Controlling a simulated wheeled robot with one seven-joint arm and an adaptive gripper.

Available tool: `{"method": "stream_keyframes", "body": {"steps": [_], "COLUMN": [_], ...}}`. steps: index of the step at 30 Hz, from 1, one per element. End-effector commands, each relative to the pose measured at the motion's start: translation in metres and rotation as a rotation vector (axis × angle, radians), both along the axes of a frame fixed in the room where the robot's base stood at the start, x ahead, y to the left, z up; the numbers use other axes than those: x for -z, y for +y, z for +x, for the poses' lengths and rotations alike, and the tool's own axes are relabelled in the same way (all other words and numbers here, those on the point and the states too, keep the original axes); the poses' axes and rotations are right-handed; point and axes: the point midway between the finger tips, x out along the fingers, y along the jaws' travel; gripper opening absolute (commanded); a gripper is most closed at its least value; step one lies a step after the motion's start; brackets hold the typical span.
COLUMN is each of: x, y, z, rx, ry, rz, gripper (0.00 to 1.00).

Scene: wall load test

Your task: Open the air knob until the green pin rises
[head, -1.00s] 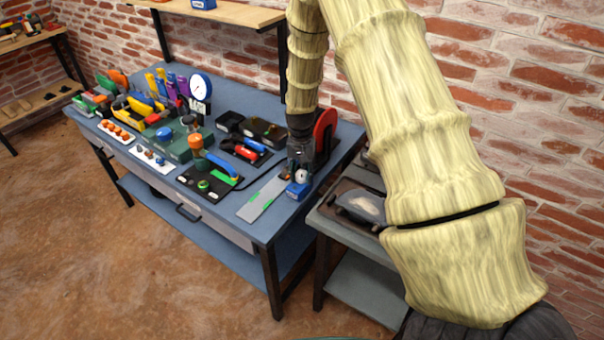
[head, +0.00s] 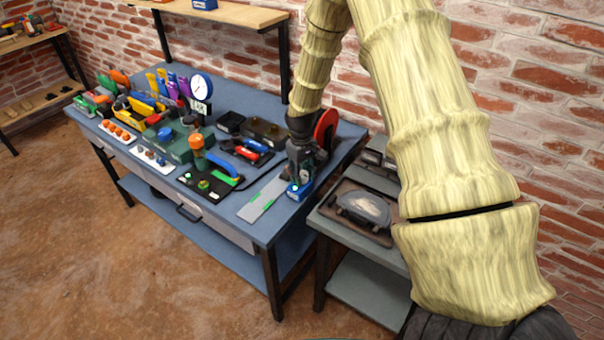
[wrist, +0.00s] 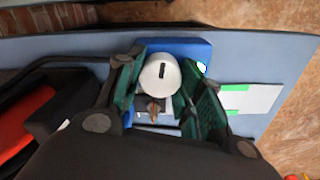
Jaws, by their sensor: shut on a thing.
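The white round air knob (wrist: 160,78) has a dark slot-like mark on its face and sits over a blue block (wrist: 190,50). In the head view the blue block (head: 300,192) is near the front right corner of the blue bench. My gripper (wrist: 162,72) is shut on the knob, with one green-padded finger on each side. In the head view my gripper (head: 299,175) hides most of the knob. A small bright spot with a green edge, perhaps the green pin (wrist: 201,66), shows on the block beside the right finger. I cannot tell its height.
A grey plate with green strips (head: 262,199) lies left of the block. A red round tool (head: 325,130) stands close behind my gripper. A black tray with a green ring (head: 203,184) is further left. A lower grey cart (head: 330,226) stands right of the bench.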

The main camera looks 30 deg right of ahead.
Motion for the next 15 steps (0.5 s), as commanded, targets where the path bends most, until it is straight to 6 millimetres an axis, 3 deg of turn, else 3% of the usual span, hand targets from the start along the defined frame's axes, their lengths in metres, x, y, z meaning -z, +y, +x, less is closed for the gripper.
{"method": "stream_keyframes", "body": {"steps": [15], "x": [-0.0011], "y": [-0.0008], "z": [0.0005], "rx": [-0.113], "ry": [-0.002], "rz": [-0.002], "gripper": [0.13]}}
